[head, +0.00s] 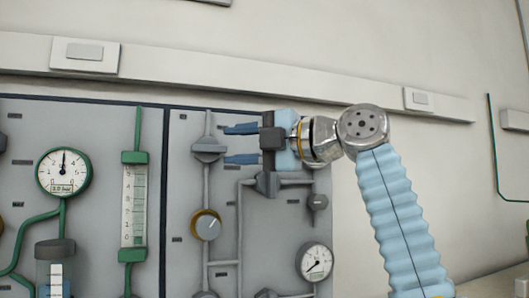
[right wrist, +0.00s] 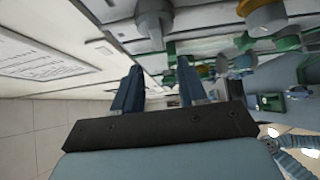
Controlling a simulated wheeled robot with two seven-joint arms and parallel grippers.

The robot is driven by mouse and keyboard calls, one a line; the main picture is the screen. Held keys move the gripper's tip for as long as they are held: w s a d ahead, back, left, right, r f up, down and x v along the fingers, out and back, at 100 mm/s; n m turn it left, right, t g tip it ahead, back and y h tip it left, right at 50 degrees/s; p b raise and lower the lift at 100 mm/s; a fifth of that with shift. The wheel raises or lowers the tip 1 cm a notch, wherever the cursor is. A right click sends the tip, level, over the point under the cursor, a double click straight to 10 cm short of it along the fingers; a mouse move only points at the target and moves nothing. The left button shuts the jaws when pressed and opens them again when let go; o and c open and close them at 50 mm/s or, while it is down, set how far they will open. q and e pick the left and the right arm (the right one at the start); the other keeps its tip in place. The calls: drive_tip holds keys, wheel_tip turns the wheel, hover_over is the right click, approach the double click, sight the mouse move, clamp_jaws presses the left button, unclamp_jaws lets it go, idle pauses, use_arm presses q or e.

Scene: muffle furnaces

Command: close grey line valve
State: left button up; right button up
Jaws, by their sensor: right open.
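A grey valve (head: 208,149) with a wide handle sits on a vertical grey pipe (head: 208,122) on the wall panel. My right gripper (head: 227,145) is just right of this valve in the head view. Its two blue fingers are open and point left, one higher and one lower, with nothing seen between them. In the right wrist view the fingers of my right gripper (right wrist: 158,70) are apart, and a grey rounded part (right wrist: 153,18) shows beyond them. Whether the fingers touch the valve is unclear. Another grey valve (head: 267,185) is partly hidden below the gripper. My left gripper is not in view.
A brass-ringed knob (head: 206,225) sits below the first valve. A small dark knob (head: 317,202) and a gauge (head: 314,262) are at lower right. A green-framed flow tube (head: 134,205) and green gauge (head: 63,172) are at left. A pale rail (head: 250,83) runs above the panel.

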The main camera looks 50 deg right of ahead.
drive_tip(key=v, duration=0.6)
drive_tip(key=shift+r, duration=0.1)
idle(0.6)
